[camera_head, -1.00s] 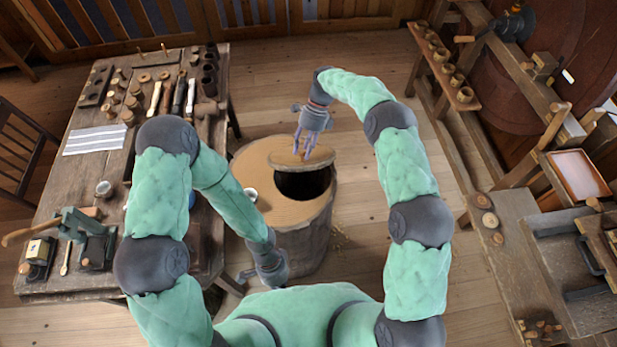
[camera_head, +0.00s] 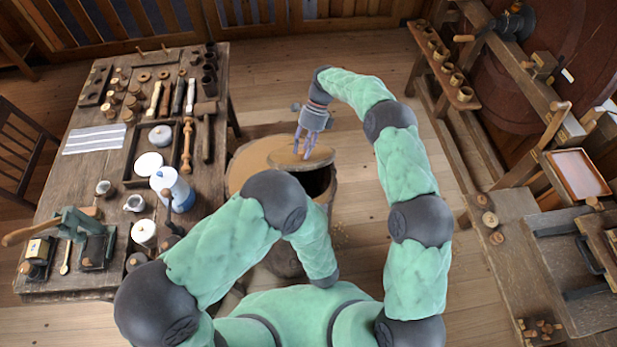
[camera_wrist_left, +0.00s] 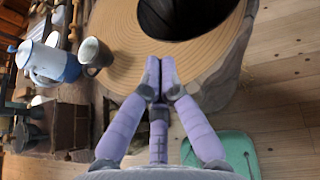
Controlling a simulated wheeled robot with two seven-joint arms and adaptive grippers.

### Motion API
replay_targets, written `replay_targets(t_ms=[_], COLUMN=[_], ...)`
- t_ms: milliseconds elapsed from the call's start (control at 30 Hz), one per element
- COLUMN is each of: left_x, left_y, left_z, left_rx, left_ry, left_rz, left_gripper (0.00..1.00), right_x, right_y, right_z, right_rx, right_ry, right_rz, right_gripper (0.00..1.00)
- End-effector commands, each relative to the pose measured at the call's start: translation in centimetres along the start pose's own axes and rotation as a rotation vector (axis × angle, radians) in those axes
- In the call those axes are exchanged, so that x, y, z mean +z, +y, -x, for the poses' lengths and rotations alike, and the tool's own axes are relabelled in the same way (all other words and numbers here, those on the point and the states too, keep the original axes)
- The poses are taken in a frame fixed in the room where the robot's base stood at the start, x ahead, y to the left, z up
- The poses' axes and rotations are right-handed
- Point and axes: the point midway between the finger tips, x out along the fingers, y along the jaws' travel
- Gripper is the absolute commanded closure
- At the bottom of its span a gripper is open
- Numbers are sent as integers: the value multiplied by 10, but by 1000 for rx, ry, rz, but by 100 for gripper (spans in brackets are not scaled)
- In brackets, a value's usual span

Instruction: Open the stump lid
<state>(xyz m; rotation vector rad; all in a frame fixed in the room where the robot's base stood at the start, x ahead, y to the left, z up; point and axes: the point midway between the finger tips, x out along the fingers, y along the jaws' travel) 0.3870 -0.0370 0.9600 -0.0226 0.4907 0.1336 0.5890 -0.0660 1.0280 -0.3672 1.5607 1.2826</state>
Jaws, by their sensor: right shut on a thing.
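The stump (camera_head: 252,160) stands on the floor in the middle, its ringed top partly hidden by my left arm. The round lid (camera_head: 318,159) is off to the top's far right side, tilted, with the dark opening (camera_head: 318,184) showing below it. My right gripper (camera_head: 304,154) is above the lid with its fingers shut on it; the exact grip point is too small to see. In the left wrist view, the stump top (camera_wrist_left: 125,28) and dark hole (camera_wrist_left: 185,14) lie ahead of my left gripper (camera_wrist_left: 161,68). Its fingertips are together and empty, near the rim.
The workbench (camera_head: 60,190) at left holds tools, a blue-white jug (camera_head: 172,188) and bowls. The jug shows in the left wrist view (camera_wrist_left: 55,62) beside a cup (camera_wrist_left: 95,55). A lathe bench (camera_head: 515,225) stands at right. Floor behind the stump is clear.

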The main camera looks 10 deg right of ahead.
Motion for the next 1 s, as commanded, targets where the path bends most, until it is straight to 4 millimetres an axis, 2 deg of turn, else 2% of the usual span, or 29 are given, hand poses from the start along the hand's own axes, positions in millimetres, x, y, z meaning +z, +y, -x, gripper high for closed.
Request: replay_targets(t_ms=[33, 133, 333, 467, 900, 1000], left_x=[5, 12, 17, 19, 26, 42], left_y=[-11, -26, -35, -36, -45, -47], left_z=[4, 9, 3, -14, -88, -89], left_rx=[-42, -100, -127, -123, -122, -125], left_ry=[-35, -87, -112, -110, -109, -112], left_rz=[-19, -41, -48, -46, -46, -45], left_gripper=[100, 100, 100, 100, 100, 100], right_x=[1, 1, 2, 2, 2, 2], right_y=[0, 0, 0, 0, 0, 0], right_z=[-2, -2, -1, -1, -1, -1], right_rx=[1, 1, 1, 1, 0, -1], right_ry=[-2, -2, -2, -2, -3, -3], right_rz=[0, 0, 0, 0, 1, 1], right_gripper=[100, 100, 100, 100, 100, 100])
